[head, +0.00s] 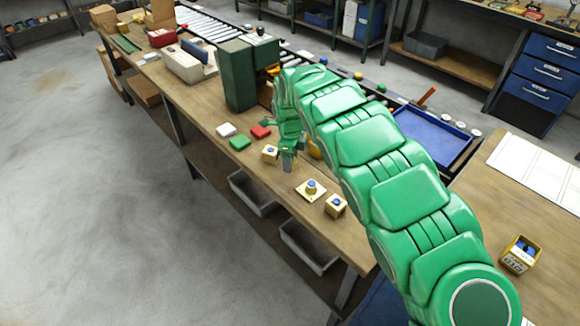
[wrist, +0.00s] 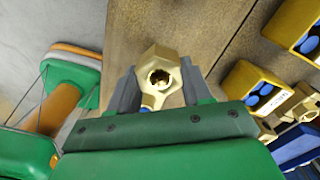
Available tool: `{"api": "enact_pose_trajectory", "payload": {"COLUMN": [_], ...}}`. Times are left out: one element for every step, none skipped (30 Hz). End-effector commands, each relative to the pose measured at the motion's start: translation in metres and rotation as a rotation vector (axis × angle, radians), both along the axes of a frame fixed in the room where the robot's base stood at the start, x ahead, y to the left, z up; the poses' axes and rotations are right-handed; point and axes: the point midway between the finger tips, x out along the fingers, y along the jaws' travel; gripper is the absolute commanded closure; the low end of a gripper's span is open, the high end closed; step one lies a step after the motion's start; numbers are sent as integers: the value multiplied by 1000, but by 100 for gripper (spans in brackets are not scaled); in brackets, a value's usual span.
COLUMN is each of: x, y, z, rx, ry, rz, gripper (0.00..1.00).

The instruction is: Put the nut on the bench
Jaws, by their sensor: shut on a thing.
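The nut (wrist: 152,62) is a brass hexagonal piece with a dark threaded hole. It sits between the two grey fingers of my gripper (wrist: 160,88) in the wrist view, and the fingers are shut on it. In the head view my gripper (head: 288,163) hangs over the front part of the wooden bench (head: 225,160). The nut cannot be made out there. The bench top also shows behind the nut in the wrist view (wrist: 205,30). The gap between nut and bench is hard to judge.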

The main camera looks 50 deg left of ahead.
Motion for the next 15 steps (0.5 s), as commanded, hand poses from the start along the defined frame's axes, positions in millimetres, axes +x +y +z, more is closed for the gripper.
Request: {"api": "enact_pose_trajectory", "payload": {"x": [1, 1, 1, 1, 2, 2, 3, 3, 4, 4, 4, 4, 4, 4, 4], "y": [1, 1, 1, 2, 2, 3, 4, 5, 6, 4, 4, 4, 4, 5, 5], "z": [0, -1, -1, -2, -3, -5, -7, -9, -12, -18, -23, -29, -32, -35, -38], "rx": [0, 1, 1, 1, 1, 0, 0, 0, -2, -4, -4, -3, -2, -1, 0], "ry": [0, 1, 1, 1, 1, 1, 1, 2, 3, 2, 2, 3, 2, 2, 1], "rz": [0, 0, -1, -1, -1, -1, -2, -2, -2, -2, -2, -2, -2, -2, -2], "gripper": [99, 99, 99, 99, 99, 99, 99, 99, 99, 99, 99, 99, 99, 99, 99]}}
